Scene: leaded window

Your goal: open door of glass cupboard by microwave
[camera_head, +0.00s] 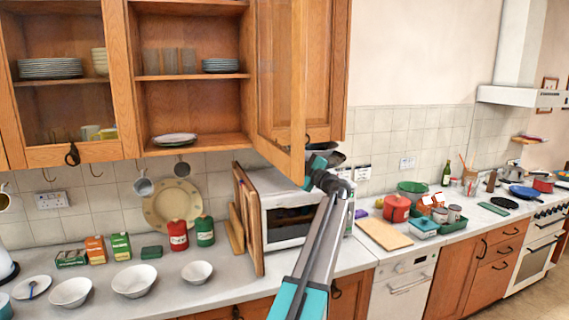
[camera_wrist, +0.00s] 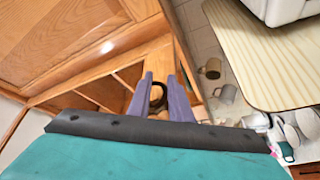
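The glass cupboard door (camera_head: 281,75) above the microwave (camera_head: 285,215) stands swung out, well away from its frame. My gripper (camera_head: 314,172) is at the lower free edge of this door, in front of the microwave; my arm hides part of the microwave. In the wrist view, the two purple fingers of my gripper (camera_wrist: 160,85) stand on either side of a dark ring handle (camera_wrist: 157,93) and appear to touch it. The wooden door edge (camera_wrist: 155,55) is right behind the handle.
A closed glass door (camera_head: 65,90) with a dark handle is on the left. Wooden boards (camera_head: 250,220) lean beside the microwave. Bowls (camera_head: 135,280), tins and boxes stand on the counter below. Mugs (camera_head: 143,187) hang under the cupboard.

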